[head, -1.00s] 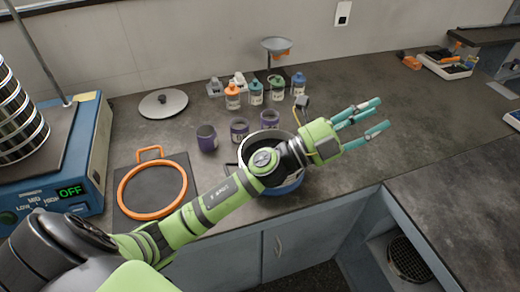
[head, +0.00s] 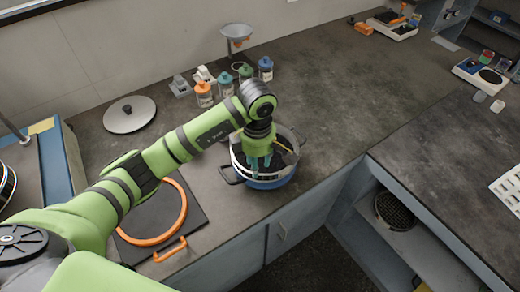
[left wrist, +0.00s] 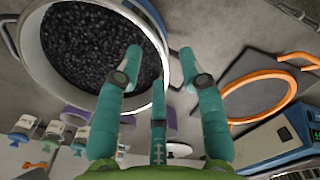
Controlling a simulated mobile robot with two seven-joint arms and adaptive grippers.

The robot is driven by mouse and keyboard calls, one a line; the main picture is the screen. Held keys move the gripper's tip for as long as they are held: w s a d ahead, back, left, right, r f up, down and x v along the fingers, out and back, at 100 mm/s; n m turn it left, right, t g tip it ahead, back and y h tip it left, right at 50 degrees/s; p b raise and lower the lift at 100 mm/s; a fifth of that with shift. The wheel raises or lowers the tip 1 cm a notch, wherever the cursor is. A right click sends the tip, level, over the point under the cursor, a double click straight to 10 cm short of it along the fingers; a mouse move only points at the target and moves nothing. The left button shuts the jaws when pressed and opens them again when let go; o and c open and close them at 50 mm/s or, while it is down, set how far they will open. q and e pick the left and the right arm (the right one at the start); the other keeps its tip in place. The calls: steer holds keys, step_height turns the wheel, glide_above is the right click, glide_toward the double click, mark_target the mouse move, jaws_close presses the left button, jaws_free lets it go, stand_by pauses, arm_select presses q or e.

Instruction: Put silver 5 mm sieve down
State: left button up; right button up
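My left gripper (head: 259,163) points down over a silver-rimmed pot (head: 291,136) with a blue lower part. I cannot tell whether the fingers touch the pot. A stack of silver sieves (head: 6,185) shows partly at the left edge. A round dark mesh piece (head: 396,210) lies in the open shelf. No 5 mm marking is readable. My right gripper is not in view.
A grey lid (head: 129,114), several capped bottles (head: 204,94) and a funnel on a stand (head: 236,31) are behind. The counter right of the pot (head: 335,110) is clear.

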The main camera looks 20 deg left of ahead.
mark_target(259, 179)
arm_select(q)
steer(key=f+p, duration=0.1)
steer(key=f, duration=0.1)
steer(key=f+p, duration=0.1)
steer(key=f, duration=0.2)
steer(key=shift+w+d+f, duration=0.15)
steer(key=shift+w, duration=0.05)
steer(key=shift+f, duration=0.35)
jaws_close()
steer(key=shift+w, duration=0.1)
